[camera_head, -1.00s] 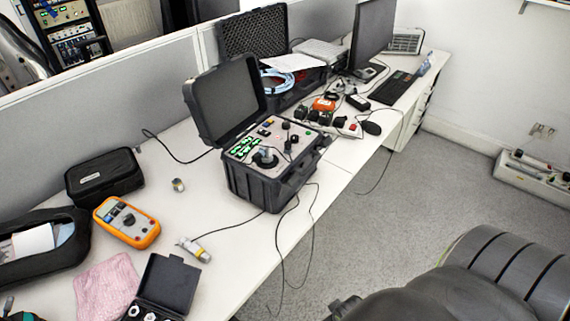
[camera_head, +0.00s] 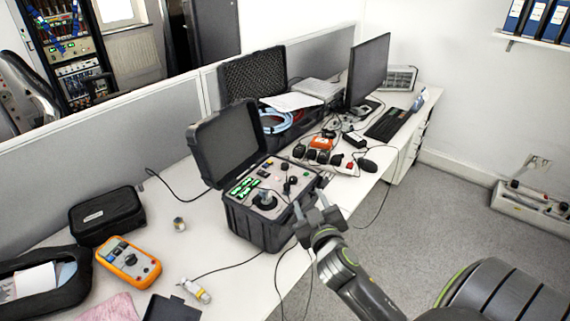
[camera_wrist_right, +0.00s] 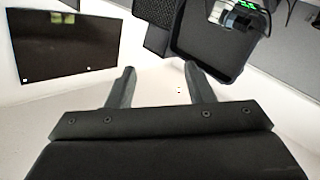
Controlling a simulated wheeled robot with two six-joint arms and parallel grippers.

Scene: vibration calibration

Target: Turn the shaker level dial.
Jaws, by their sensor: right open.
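The portable shaker unit is an open black case (camera_head: 252,228) on the bench in the head view, with its lid (camera_head: 226,143) raised. Its panel has green displays (camera_head: 243,187), a round black shaker mount (camera_head: 264,201) and small black knobs (camera_head: 292,180) on the right side. I cannot tell which knob is the level dial. My right gripper (camera_head: 309,204) is open and empty near the case's right front edge. Its two fingers also show apart in the right wrist view (camera_wrist_right: 159,70), where part of the case (camera_wrist_right: 214,45) appears at the top. My left gripper is out of view.
An orange meter (camera_head: 127,262), a black pouch (camera_head: 106,215) and a cabled sensor (camera_head: 196,291) lie left of the case. A foam-lined case (camera_head: 250,80), monitor (camera_head: 369,70) and keyboard (camera_head: 388,124) stand behind. Loose cables hang over the bench's front edge.

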